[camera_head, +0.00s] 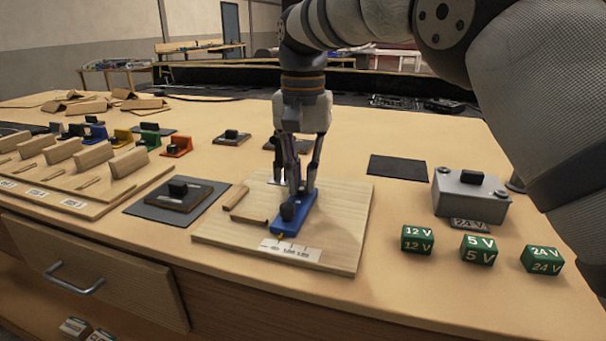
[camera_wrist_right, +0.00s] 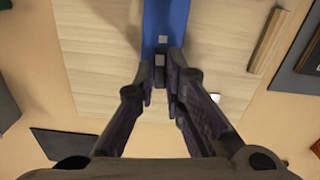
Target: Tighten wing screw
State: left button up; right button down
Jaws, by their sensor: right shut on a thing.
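A blue fixture (camera_head: 294,214) lies on the light wooden board (camera_head: 345,215) near the table's front edge. It also shows as a blue strip in the right wrist view (camera_wrist_right: 165,20). My right gripper (camera_head: 296,190) points down over the fixture. In the right wrist view its fingertips (camera_wrist_right: 160,78) are close together on a small part at the blue strip, which I take to be the wing screw; the fingers mostly hide it. My left gripper is not in view.
Two wooden strips (camera_head: 242,206) lie left of the fixture on the board. A grey box (camera_head: 470,192) and green voltage blocks (camera_head: 478,250) stand to the right. A dark mat (camera_head: 397,167) lies behind. A black part on a dark pad (camera_head: 178,193) is at left.

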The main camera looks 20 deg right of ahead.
aim_at(303, 185)
jog(key=shift+m, duration=0.5)
dwell(0.3)
jog(key=c, duration=1.7)
grip_release()
jog(key=shift+o, duration=0.2)
notch_tip(303, 185, up, 8)
jog(key=shift+f, duration=0.15)
jog(key=shift+s+f, duration=0.1)
